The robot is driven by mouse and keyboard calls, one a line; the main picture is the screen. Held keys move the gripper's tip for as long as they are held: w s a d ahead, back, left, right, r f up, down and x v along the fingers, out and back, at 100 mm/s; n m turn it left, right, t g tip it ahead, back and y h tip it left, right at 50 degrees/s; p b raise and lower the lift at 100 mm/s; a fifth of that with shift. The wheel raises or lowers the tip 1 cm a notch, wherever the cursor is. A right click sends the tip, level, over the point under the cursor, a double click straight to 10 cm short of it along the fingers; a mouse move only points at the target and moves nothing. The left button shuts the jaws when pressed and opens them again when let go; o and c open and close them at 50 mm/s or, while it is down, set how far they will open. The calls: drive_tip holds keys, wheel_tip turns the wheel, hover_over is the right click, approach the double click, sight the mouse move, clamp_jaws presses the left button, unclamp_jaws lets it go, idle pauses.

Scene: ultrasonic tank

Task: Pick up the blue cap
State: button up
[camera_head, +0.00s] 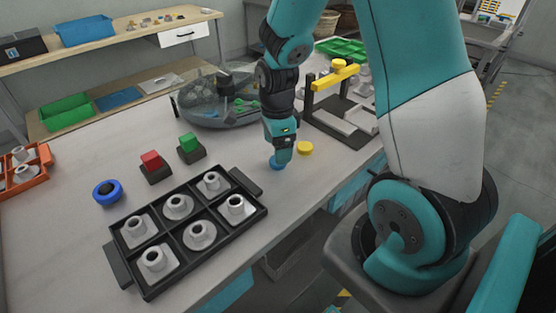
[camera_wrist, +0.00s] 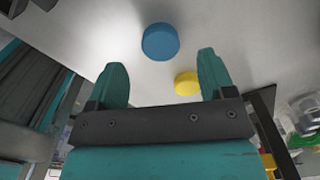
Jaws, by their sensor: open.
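The blue cap (camera_wrist: 160,42) is a round disc on the pale tabletop. In the wrist view it lies beyond my fingertips and between their lines, with a gap to both fingers. In the head view only a small blue part of the cap (camera_head: 275,165) shows at the foot of my gripper (camera_head: 281,153), which hides the rest. My gripper, also in the wrist view (camera_wrist: 163,72), is open and empty, pointing down at the table. A yellow cap (camera_wrist: 187,83) lies near the blue one, closer to the right finger; it also shows in the head view (camera_head: 304,148).
A black tray (camera_head: 216,227) with several grey fittings stands at the front. A blue ring-like part (camera_head: 106,193) and red (camera_head: 152,160) and green (camera_head: 188,141) blocks on dark bases are to the left. A dark stand with a yellow bar (camera_head: 335,77) and a transparent round tank (camera_head: 205,110) stand behind.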

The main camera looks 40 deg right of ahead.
wheel_tip(320, 180, down, 4)
drive_tip(key=shift+a+f, duration=0.1)
drive_tip(key=c, duration=1)
